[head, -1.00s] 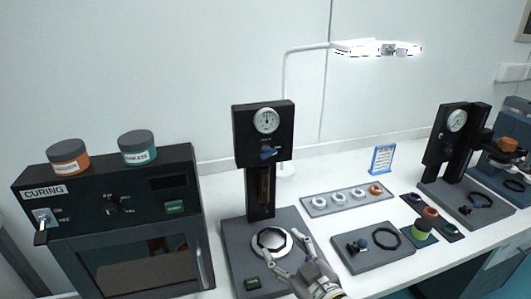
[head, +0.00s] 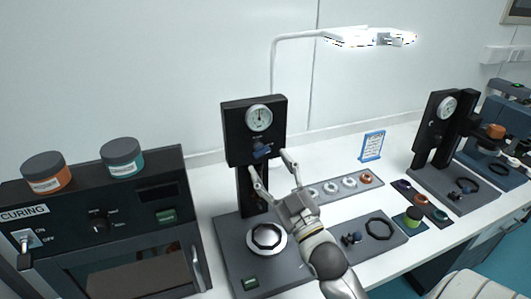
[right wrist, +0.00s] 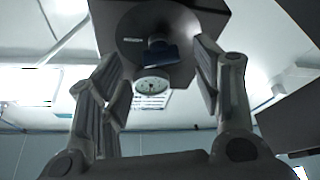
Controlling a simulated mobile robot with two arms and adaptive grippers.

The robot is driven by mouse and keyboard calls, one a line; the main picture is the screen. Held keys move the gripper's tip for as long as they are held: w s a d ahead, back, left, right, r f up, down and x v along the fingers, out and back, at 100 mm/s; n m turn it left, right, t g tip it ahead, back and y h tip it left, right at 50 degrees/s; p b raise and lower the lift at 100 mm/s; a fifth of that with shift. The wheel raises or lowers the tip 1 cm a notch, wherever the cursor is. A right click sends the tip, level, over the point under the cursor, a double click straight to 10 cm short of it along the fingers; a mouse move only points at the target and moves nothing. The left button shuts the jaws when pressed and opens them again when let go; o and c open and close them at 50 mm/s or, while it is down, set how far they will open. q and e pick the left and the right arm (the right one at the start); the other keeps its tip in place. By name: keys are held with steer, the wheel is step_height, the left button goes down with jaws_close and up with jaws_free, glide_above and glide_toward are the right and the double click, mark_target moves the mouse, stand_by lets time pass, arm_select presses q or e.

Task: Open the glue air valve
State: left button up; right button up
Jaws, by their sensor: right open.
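The glue station is a black upright with a round gauge (head: 259,118) at its top, also seen in the right wrist view (right wrist: 151,87). Below the gauge sits a blue valve handle (head: 262,150). In the right wrist view the blue handle (right wrist: 163,53) lies between the fingers, beyond their tips. My right gripper (head: 270,163) is open and empty, just below and in front of the valve, its fingers pointing up toward it. No contact with the handle is visible. My left gripper is not in view.
The station's grey base holds a round ring fixture (head: 267,238). A curing oven (head: 100,225) with two jars on top stands left. A tray of rings (head: 345,187), a grey plate (head: 400,236) and a second gauge press (head: 437,130) are to the right.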

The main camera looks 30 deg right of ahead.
mark_target(263, 155)
steer(key=shift+p+x, duration=0.4)
steer(key=shift+x, duration=1.25)
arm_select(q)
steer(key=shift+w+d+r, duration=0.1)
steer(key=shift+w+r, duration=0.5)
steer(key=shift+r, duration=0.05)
arm_select(e)
steer(key=c, duration=1)
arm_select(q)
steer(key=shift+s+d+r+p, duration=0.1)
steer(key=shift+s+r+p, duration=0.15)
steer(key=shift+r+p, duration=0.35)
arm_select(e)
steer(key=shift+a+m+h, duration=0.1)
steer(key=shift+m+h, duration=0.75)
steer(key=shift+m, duration=0.75)
steer(key=shift+a+m+h, duration=0.1)
steer(key=shift+m+h, duration=0.75)
steer(key=shift+m, duration=0.75)
steer(key=o, duration=1)
